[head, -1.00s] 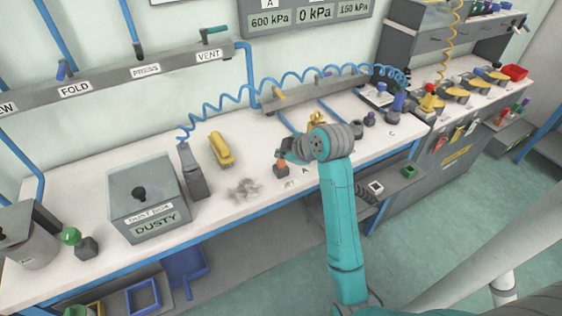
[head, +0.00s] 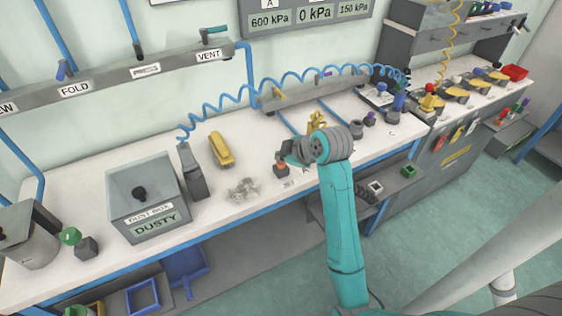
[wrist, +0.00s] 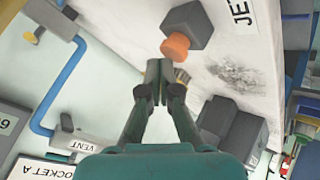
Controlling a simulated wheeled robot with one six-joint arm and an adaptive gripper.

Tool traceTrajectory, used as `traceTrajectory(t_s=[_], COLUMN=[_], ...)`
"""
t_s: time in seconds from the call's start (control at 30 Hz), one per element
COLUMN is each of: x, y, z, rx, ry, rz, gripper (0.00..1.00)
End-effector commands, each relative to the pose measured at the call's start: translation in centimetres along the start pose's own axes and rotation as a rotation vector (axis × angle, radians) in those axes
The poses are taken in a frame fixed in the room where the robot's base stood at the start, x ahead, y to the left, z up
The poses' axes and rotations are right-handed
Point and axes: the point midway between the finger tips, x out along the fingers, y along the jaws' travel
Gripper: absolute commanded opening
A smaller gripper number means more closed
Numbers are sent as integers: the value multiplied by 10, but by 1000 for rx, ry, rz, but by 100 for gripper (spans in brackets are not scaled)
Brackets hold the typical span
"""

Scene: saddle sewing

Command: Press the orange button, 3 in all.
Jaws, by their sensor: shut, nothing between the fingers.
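The orange button (wrist: 176,46) sits on a small dark grey box (wrist: 191,24) in the wrist view. In the head view the orange button (head: 281,166) is near the front of the bench, left of my arm. The tag beside the box begins "JE" in the wrist view. My gripper (wrist: 160,78) is shut and empty. Its fingertips are close to the button's face; I cannot tell whether they touch it. In the head view my gripper (head: 283,153) is just above the button and partly hidden by my wrist.
Grey debris (head: 243,189) lies left of the button, with a yellow tool (head: 221,150) behind. A dust box (head: 149,199) stands farther left. A yellow part (head: 317,121) is partly behind my wrist. A blue coiled hose (head: 260,85) runs along the back.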

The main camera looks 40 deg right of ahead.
Motion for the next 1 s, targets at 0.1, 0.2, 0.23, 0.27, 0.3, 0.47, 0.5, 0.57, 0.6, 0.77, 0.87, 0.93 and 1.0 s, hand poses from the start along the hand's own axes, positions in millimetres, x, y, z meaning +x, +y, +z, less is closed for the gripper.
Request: traceTrajectory(t_s=[0.1,0.2,0.23,0.27,0.3,0.47,0.5,0.57,0.6,0.77,0.87,0.93,1.0], x=[1,1,2,2,2,3,4,4,4,5,6,7,7], y=[0,-1,-1,-1,-1,-2,-2,-3,-3,-4,-5,-5,-5], z=[0,1,1,1,1,2,2,3,3,4,5,5,5], rx=[0,0,0,0,0,0,0,0,0,0,0,0,0], ry=[0,0,0,0,0,0,0,0,0,0,-1,-1,-1], rz=[0,0,0,0,0,0,0,0,-1,-1,-1,-1,-1], gripper=[0,0,0,0,0,0,0,0,0,0,0,0,0])
